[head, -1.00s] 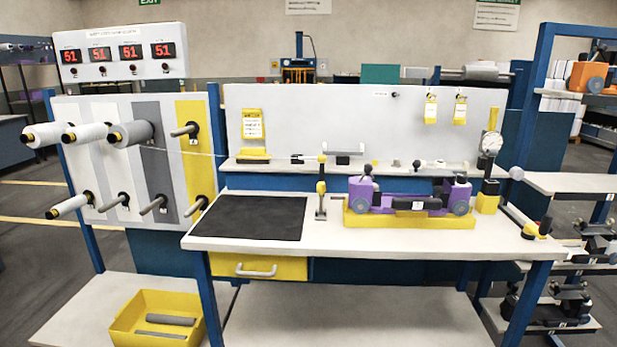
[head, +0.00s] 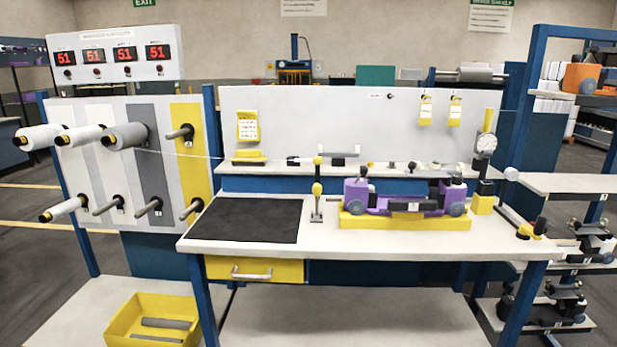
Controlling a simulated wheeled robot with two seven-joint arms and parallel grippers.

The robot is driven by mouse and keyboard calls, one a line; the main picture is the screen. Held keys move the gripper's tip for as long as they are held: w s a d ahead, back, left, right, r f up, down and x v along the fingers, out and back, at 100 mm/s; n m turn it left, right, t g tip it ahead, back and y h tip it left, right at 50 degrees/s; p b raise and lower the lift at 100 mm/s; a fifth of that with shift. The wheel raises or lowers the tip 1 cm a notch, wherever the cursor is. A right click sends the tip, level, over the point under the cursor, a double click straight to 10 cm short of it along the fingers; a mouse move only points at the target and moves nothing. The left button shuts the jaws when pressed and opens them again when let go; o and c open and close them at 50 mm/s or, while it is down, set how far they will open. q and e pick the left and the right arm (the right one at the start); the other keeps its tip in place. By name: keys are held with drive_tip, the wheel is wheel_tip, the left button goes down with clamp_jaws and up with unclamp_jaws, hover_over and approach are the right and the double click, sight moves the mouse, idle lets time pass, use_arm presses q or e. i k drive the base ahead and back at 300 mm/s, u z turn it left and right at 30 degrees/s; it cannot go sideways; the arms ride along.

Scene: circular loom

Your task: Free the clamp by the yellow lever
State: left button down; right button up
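A purple fixture (head: 378,197) with rounded grey ends and black knobs sits on a yellow base (head: 385,222) on the bench. A dark bar with a small white label (head: 413,207) lies across its front middle. A slim stand with a yellow knob (head: 317,189) stands left of the fixture. I cannot tell for sure which part is the clamp or whether it is closed. Neither of my grippers is in view.
A black mat (head: 245,219) covers the left of the white bench top (head: 335,238). A dial gauge on a yellow post (head: 486,145) stands behind right. A spool panel (head: 95,160) is at left, with a yellow bin (head: 150,322) low down. Shelves (head: 570,184) stand at right.

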sight(317, 188)
drive_tip(key=u, duration=0.7)
drive_tip(key=i, duration=1.3)
drive_tip(key=z, duration=0.4)
